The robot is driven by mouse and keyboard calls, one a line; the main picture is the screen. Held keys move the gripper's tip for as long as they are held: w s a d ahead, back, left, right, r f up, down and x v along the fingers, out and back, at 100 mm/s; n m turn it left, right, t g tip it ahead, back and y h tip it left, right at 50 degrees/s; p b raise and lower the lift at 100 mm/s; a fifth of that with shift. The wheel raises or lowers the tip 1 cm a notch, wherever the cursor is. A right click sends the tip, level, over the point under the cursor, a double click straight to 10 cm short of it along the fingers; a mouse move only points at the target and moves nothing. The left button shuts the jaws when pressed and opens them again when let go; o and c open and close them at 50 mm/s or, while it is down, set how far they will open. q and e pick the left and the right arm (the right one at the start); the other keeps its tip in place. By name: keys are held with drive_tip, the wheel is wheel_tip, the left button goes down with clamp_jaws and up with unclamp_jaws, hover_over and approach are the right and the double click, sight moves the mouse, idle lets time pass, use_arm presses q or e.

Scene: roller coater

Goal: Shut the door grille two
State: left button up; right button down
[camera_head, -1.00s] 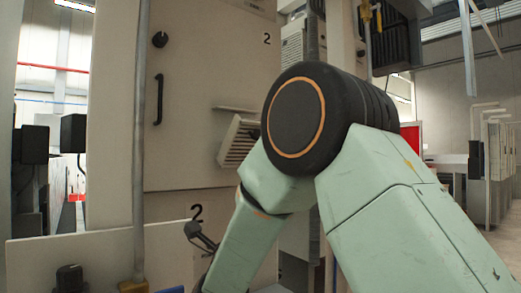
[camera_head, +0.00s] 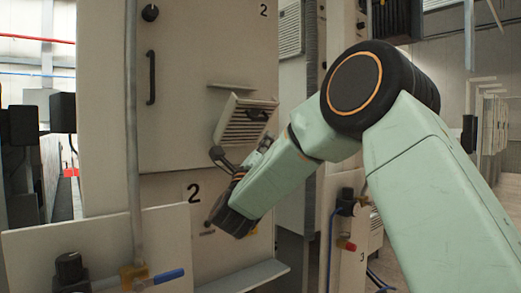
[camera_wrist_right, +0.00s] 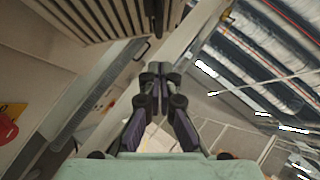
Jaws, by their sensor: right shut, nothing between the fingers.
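The louvred door grille (camera_head: 236,128) stands tilted out from the pale cabinet door marked 2, under a thin ledge. The slats of the grille (camera_wrist_right: 88,18) fill the top left of that view, beyond the fingertips. Whether the fingers touch the grille I cannot tell. My left gripper is not in view.
A black door handle (camera_head: 151,76) and a knob (camera_head: 150,13) are on the door. A vertical pipe (camera_head: 133,130) and a low panel (camera_head: 185,240) with a blue-handled valve (camera_head: 169,275) stand in front at left. A shelf edge (camera_head: 245,278) juts out below.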

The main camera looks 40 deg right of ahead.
sight(265, 120)
drive_tip(key=r, duration=0.1)
drive_tip(key=w+r, duration=0.1)
drive_tip(key=w+p, duration=0.1)
drive_tip(key=shift+a+r, duration=0.25)
drive_tip(key=shift+r, duration=0.15)
drive_tip(key=shift+d, duration=0.1)
drive_tip(key=shift+w, duration=0.15)
